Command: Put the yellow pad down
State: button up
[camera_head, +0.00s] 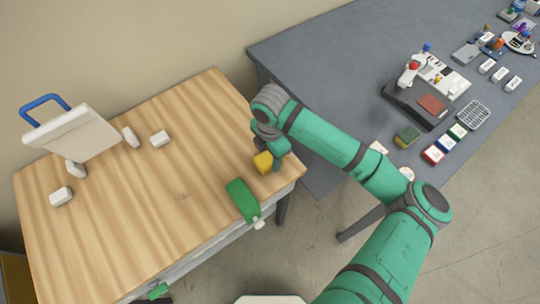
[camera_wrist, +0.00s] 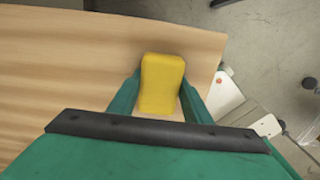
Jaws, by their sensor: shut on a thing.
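The yellow pad (camera_wrist: 162,82) is a small block between the two fingers of my gripper (camera_wrist: 160,100) in the wrist view. My gripper is shut on it, with a green finger at each side. In the head view the yellow pad (camera_head: 263,162) shows below the wrist, over the right part of the wooden table (camera_head: 150,215), near its right edge. I cannot tell whether the pad touches the table top. The gripper (camera_head: 270,155) partly hides the pad in the head view.
A white board with a blue handle (camera_head: 72,133) and several white blocks (camera_head: 160,139) stand at the left. A grey table (camera_head: 340,60) with many items is at the right. The wooden table's middle is clear.

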aim_at(270, 156)
jog(key=shift+s+f, duration=0.1)
jog(key=shift+f, duration=0.15)
jog(key=shift+f, duration=0.35)
jog(key=o, duration=1.3)
jog(key=shift+r, duration=0.4)
notch_tip(270, 156, up, 13)
jog(key=shift+f, duration=0.15)
